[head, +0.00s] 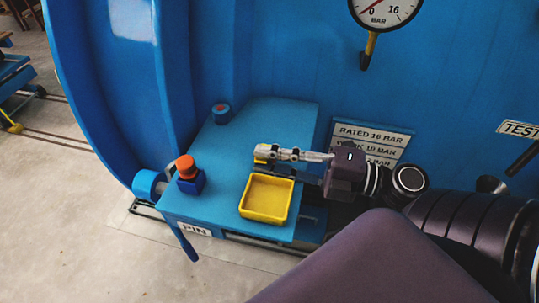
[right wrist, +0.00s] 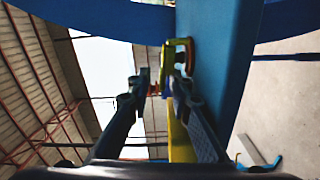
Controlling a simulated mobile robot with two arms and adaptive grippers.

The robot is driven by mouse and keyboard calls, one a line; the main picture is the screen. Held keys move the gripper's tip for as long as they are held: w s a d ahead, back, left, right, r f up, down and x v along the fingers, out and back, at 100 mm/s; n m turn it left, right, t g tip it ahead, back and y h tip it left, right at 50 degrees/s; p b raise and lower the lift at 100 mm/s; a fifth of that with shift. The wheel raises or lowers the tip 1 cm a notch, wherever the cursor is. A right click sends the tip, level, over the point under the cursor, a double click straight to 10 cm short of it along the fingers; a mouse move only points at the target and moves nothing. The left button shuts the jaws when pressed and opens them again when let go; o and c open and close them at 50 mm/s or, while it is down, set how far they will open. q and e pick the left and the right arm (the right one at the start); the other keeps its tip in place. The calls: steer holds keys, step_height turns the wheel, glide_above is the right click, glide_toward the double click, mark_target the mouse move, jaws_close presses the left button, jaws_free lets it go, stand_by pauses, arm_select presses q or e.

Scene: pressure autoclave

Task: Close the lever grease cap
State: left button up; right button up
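My right gripper (head: 260,153) reaches in from the right over the blue ledge, above the back edge of a yellow tray. In the right wrist view its two fingers (right wrist: 155,85) stand apart with a gap between them and nothing clearly held. A small yellow piece (head: 261,160) shows just under the fingertips. The right wrist view shows a yellow-green bracket-like part (right wrist: 180,45) just beyond the fingertips, near the right-hand finger. I cannot tell for sure which part is the lever grease cap, or whether a finger touches it. My left gripper is not in view.
The yellow tray (head: 264,217) sits on the blue ledge (head: 225,150). An orange-red knob (head: 185,167) on a blue block stands to the left, and a short red-topped blue cylinder (head: 220,112) stands behind. The large blue vessel wall (head: 270,50) rises behind the ledge.

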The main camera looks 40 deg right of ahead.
steer(key=shift+f, duration=0.2)
